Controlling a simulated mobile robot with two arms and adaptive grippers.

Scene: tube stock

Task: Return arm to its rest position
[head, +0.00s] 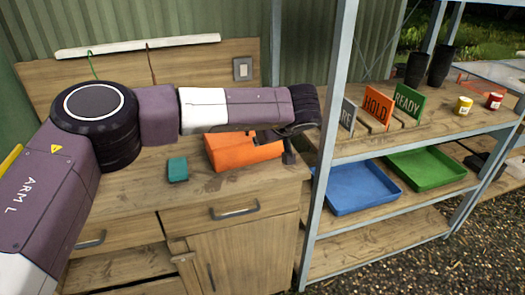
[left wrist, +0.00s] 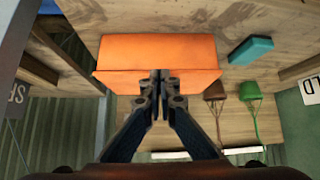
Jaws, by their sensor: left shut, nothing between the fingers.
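My left arm reaches in from the left in the head view, over a wooden workbench (head: 250,180). My left gripper (head: 289,157) is partly hidden by its own wrist there, beside an orange box-like object (head: 228,152) on the bench. In the left wrist view the gripper (left wrist: 160,76) has its fingertips together with nothing between them. The orange object (left wrist: 150,50) lies behind the fingertips in that view; I cannot tell whether they touch it. My right gripper is in neither view.
A small teal block (head: 177,169) lies on the bench. Right of it stands a metal-framed shelf (head: 318,190) with HOLD (head: 378,103) and READY (head: 409,103) signs, a blue tray (head: 360,206) and a green tray (head: 426,180). The shelf's front post is close to my gripper.

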